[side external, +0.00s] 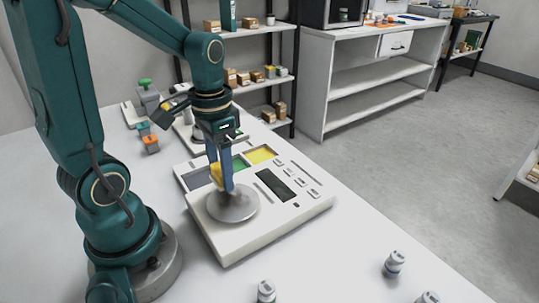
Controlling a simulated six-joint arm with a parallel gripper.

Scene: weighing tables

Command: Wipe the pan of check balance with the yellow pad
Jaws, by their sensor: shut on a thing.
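The check balance (290,215) is a white box on the white table with a dark display and several buttons. Its round grey metal pan (236,208) is on the near left part of its top. My gripper (222,183) points down over the pan's far left part. It is shut on the yellow pad (216,174), which shows partly behind the blue fingers. The pad is low over the pan; I cannot tell whether it touches. Nothing else lies on the pan.
A tray (184,169) with grey, green and yellow compartments lies just behind the balance. Small orange and teal blocks (151,144) and other equipment stand further back left.

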